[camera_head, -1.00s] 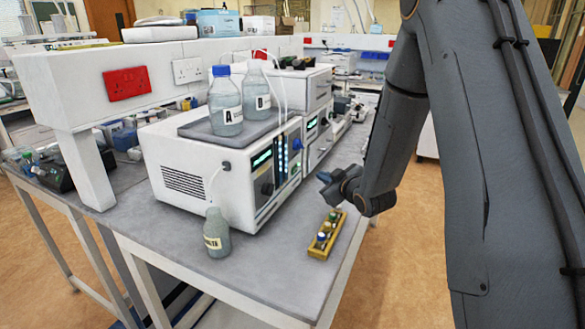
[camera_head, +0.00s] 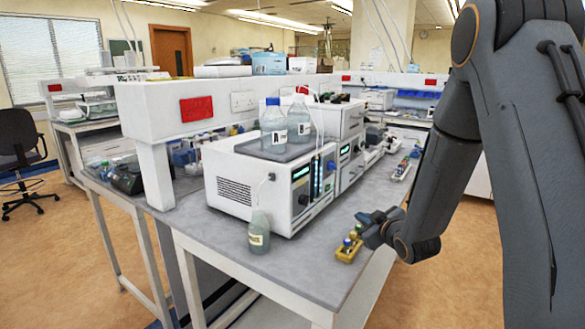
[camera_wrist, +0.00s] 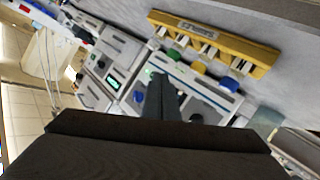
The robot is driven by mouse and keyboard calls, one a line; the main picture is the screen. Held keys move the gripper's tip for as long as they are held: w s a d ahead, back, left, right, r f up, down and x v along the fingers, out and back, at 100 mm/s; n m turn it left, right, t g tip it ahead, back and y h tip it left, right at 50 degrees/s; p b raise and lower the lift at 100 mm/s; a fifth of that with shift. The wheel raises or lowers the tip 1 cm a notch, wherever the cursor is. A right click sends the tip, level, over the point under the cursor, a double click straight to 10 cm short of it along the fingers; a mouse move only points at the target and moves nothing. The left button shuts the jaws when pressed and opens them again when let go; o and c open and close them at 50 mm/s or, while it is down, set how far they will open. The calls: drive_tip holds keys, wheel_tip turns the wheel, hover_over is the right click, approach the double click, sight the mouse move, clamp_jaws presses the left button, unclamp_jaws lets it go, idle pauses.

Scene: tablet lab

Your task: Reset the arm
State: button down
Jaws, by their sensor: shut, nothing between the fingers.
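My gripper (camera_head: 369,224) is at the right side of the head view, above the front right part of the bench. It is shut and empty. In the wrist view its closed fingers (camera_wrist: 162,98) show in the middle. A small yellow vial rack (camera_head: 349,249) stands on the bench just below and left of the gripper, with coloured-cap vials in it. The rack also shows in the wrist view (camera_wrist: 222,44), apart from the fingers. My arm hangs down from the upper right.
A white instrument (camera_head: 245,185) with bottles A (camera_head: 273,130) and B (camera_head: 299,122) on top stands on the grey bench. A waste bottle (camera_head: 259,234) stands before it. The bench's front edge is close to the rack. Floor is clear at right.

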drive_tip(key=shift+s, duration=0.1)
drive_tip(key=shift+s+d+f+h, duration=0.1)
drive_tip(key=shift+h, duration=0.2)
drive_tip(key=shift+s+d+f+m+g, duration=0.1)
drive_tip(key=shift+s+d+m+g, duration=0.15)
drive_tip(key=shift+s+m+g, duration=0.35)
drive_tip(key=s+a+m+g+h, duration=0.1)
drive_tip(key=s+m+g, duration=0.2)
drive_tip(key=s, duration=1.3)
drive_tip(key=s+a+m+g+h, duration=0.1)
drive_tip(key=s+m+g, duration=0.2)
drive_tip(key=s+g, duration=0.5)
drive_tip(key=s, duration=0.8)
drive_tip(key=shift+a+f+m+h, duration=0.3)
drive_tip(key=shift+f+m, duration=0.1)
